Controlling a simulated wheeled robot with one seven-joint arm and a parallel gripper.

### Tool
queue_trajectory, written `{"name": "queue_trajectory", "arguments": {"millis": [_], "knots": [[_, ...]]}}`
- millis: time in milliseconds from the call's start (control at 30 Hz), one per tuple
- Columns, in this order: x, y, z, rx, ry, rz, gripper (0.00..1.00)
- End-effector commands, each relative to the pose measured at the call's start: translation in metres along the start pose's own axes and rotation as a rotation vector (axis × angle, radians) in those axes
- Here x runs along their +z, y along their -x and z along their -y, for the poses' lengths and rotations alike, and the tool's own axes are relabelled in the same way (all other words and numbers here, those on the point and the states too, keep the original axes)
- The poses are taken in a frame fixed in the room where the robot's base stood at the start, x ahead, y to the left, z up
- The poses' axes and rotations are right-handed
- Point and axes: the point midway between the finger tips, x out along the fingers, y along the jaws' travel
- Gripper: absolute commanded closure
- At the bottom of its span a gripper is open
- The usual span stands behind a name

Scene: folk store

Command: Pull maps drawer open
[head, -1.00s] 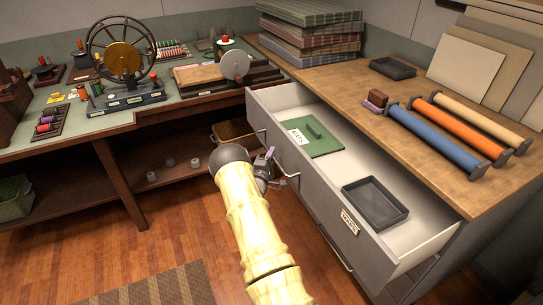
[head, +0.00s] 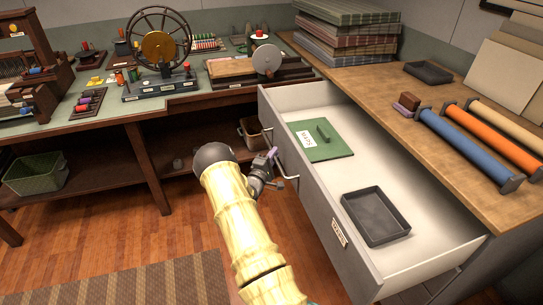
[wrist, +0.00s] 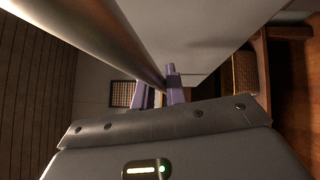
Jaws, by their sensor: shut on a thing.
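The maps drawer (head: 345,215) stands pulled well out of the grey cabinet under the wooden counter, with a small label (head: 339,233) on its front. Its pale interior holds a green board (head: 330,148) with a white card and a dark grey open tray (head: 376,214). My gripper (head: 270,157) is at the left part of the drawer front, shut on the metal bar handle (head: 287,178). In the wrist view, the purple fingers (wrist: 160,92) close around the handle bar (wrist: 130,40). The exact finger contact is partly hidden.
A green workbench (head: 120,110) with a wheel device (head: 155,50) stands at left. Bare wood floor (head: 130,225) and a striped rug (head: 130,280) lie left of my arm.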

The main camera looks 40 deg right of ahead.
Motion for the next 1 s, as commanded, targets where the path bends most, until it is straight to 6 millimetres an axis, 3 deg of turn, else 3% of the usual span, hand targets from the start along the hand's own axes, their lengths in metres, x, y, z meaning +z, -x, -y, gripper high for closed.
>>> {"name": "queue_trajectory", "arguments": {"millis": [233, 267, 367, 767, 1000], "knots": [[0.000, -0.001, 0.000, 0.000, -0.001, 0.001, 1.00], [0.000, -0.001, 0.000, 0.000, -0.001, 0.001, 0.85], [0.000, 0.000, 0.000, 0.000, 0.000, 0.001, 0.65], [-0.001, 0.006, 0.000, -0.001, 0.000, -0.002, 0.65], [-0.002, 0.040, 0.000, -0.001, 0.001, -0.004, 0.65]]}}
